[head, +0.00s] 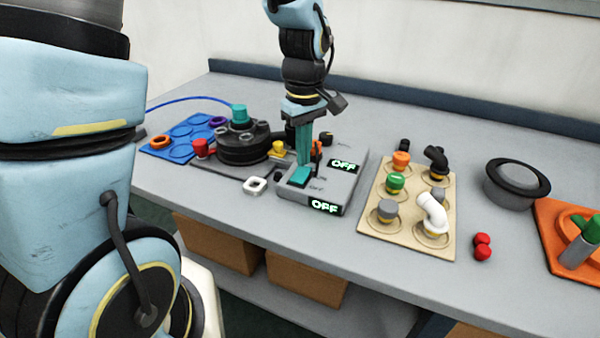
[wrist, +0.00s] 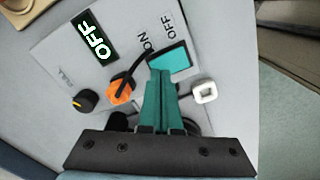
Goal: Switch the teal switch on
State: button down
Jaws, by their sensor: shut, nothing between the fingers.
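The teal switch (head: 300,176) is a flat rocker on the grey control box (head: 338,190), near its front left. In the wrist view the teal switch (wrist: 168,60) sits between the ON and OFF marks. Two displays on the box, the front one (head: 325,207) and the rear one (head: 344,165), both read OFF in green. My gripper (head: 303,162) has teal fingers, shut and empty, pointing down at the switch. In the wrist view the fingertips (wrist: 162,72) overlap the switch's near edge. I cannot tell whether they touch it.
An orange switch (wrist: 120,90) and a black knob (wrist: 84,100) sit on the same box beside my fingers. A white square ring (head: 255,186) lies left of the box. A black round device (head: 243,145) stands behind it. A beige board with pipe fittings (head: 380,220) is to the right.

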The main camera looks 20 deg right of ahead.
aim_at(303, 169)
jog(key=shift+f+b, duration=0.45)
jog(key=shift+f, duration=0.35)
jog(key=shift+r, duration=0.15)
notch_tip(303, 169, up, 7)
jog(key=p, duration=0.6)
dwell(0.4)
jog(key=shift+a, duration=0.1)
jog(key=w+a+r+m+t, duration=0.1)
jog(key=a+m, duration=0.3)
jog(key=a, duration=2.1)
jog(key=shift+r+m+t, duration=0.3)
